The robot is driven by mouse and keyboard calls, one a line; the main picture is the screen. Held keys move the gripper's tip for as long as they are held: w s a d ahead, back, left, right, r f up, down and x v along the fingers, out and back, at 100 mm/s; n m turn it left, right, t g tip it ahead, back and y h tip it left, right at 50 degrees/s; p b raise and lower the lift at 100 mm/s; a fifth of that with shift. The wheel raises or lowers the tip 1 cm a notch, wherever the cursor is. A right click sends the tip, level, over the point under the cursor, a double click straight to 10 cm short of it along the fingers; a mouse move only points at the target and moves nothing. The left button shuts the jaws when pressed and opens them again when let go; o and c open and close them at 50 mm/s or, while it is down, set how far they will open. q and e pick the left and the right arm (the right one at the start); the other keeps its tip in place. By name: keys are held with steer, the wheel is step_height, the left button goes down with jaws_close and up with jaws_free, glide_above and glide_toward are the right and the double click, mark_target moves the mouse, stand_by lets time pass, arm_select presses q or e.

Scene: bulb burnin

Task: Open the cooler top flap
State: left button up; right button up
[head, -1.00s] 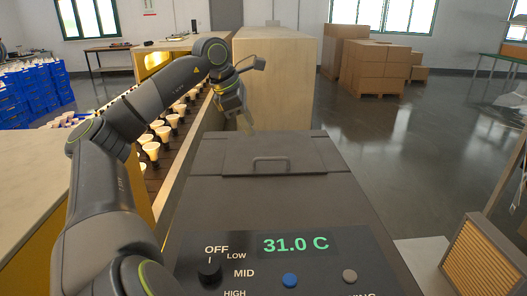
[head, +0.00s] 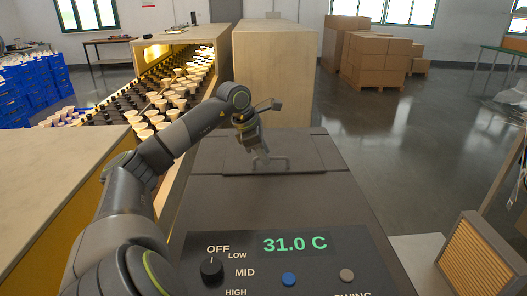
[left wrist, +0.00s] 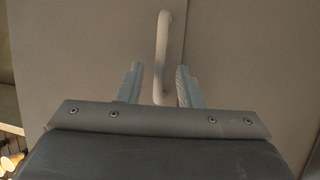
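The cooler (head: 220,205) is a dark grey box with a control panel at its near end reading 31.0 C. Its top flap (head: 215,158) lies flat and closed, with a bar handle (head: 280,160) near its front edge. My left gripper (head: 264,156) is over the flap at the handle's left end. In the left wrist view the gripper (left wrist: 158,85) is open, and the handle (left wrist: 162,50) runs between its two fingers with gaps beside it. I cannot tell whether the fingers touch the lid. My right gripper is not in view.
A conveyor with rows of bulbs (head: 172,88) runs along the left. A pale wooden box (head: 275,75) stands behind the cooler. A knob (head: 212,268) and buttons sit on the panel. The floor to the right (head: 400,150) is clear, with stacked cartons (head: 375,62) farther back.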

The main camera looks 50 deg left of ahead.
arm_select(q)
jaws_close()
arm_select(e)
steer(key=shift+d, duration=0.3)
arm_select(q)
steer(key=shift+r, duration=0.15)
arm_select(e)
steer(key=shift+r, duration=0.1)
